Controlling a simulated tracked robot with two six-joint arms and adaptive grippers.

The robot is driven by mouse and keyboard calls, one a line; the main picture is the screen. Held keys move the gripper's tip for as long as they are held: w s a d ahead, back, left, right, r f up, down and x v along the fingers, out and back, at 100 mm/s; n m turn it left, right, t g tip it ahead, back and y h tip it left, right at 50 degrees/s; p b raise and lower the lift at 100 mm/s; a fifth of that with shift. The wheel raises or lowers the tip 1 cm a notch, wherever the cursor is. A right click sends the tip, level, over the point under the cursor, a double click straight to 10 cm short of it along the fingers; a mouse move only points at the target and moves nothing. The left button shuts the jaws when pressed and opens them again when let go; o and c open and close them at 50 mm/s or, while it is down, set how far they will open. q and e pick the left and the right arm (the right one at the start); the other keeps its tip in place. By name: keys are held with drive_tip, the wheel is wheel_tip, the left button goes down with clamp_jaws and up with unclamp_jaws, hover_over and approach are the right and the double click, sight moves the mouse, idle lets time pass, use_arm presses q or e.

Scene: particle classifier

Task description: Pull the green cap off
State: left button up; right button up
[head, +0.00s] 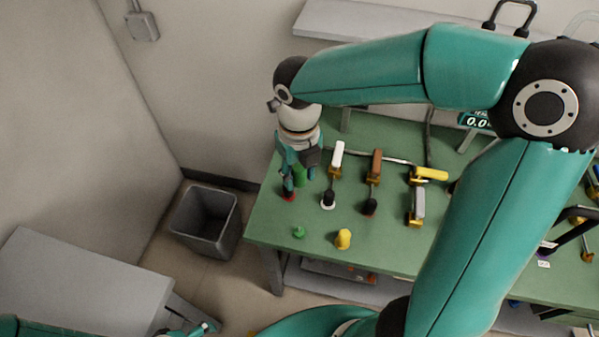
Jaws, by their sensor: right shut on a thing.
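A small green cap (299,232) stands on the green bench top (262,222) near its front left edge. My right gripper (289,186) reaches down behind it at the bench's left end, apart from the cap. It is shut on what looks like the green handle (300,175) of a clamp, and its fingers partly hide this. A red tip (289,197) shows just below the fingers. My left gripper (203,328) shows only in part at the bottom edge, away from the bench, and its jaws are unclear.
A larger yellow cap (343,239) stands right of the green one. Clamps with a white handle (337,154), a brown handle (376,162) and a yellow handle (431,174) stand to the right. A grey bin (207,245) and a grey table (78,285) are at the left.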

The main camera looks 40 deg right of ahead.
sight(298, 167)
drive_tip(key=shift+r, duration=0.2)
drive_tip(key=shift+r, duration=1.5)
